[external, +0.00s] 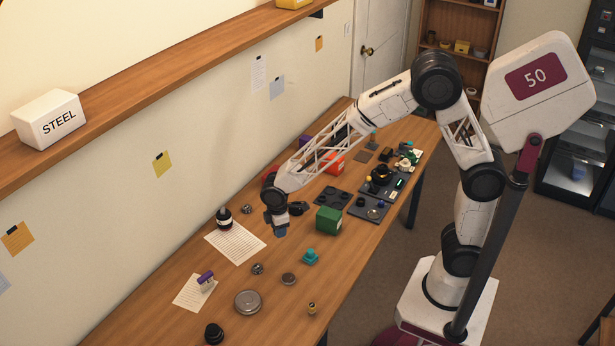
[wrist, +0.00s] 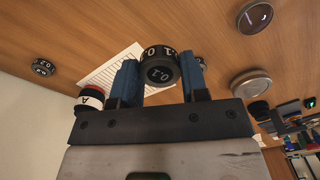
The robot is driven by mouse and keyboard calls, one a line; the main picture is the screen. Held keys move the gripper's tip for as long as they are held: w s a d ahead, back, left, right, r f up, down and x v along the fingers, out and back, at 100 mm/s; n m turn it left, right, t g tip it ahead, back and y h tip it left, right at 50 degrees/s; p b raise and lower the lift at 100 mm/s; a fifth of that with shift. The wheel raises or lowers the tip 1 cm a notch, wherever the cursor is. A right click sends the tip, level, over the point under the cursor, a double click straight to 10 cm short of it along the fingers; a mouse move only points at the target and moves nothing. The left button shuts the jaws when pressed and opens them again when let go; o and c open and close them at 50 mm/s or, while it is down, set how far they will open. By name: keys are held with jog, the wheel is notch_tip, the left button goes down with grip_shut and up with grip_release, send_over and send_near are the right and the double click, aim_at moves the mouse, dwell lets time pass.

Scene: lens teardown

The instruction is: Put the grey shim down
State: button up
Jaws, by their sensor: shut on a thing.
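My gripper (external: 281,230) hangs over the wooden table, near the written sheet and left of the green box. The shim sits between the fingertips, clear of the gripper's dark crossbar. In the external view I cannot make out the shim at the fingertips. Whether it touches the table is not clear.
The green box (external: 328,220) is close on the right. A teal piece (external: 310,257), a small disc (external: 288,279) and a large silver disc (external: 248,302) are nearer the front, with bare wood between.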

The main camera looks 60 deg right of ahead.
jog(key=shift+d, duration=0.1)
dwell(0.4)
jog(key=w+d+r, duration=0.1)
jog(key=w+d, duration=0.2)
jog(key=d, duration=1.2)
jog(key=w+d+r+m, duration=0.1)
jog(key=w+d, duration=0.2)
jog(key=d, duration=1.2)
jog(key=shift+r+m, duration=0.15)
jog(key=shift+m, duration=0.15)
jog(key=shift+w, duration=0.2)
send_over(276, 168)
jog(key=s+a, duration=0.2)
jog(key=a, duration=0.1)
jog(key=shift+s+f, duration=0.15)
jog(key=shift+f, duration=0.6)
jog(key=shift+f, duration=1.75)
jog(key=shift+f, duration=0.2)
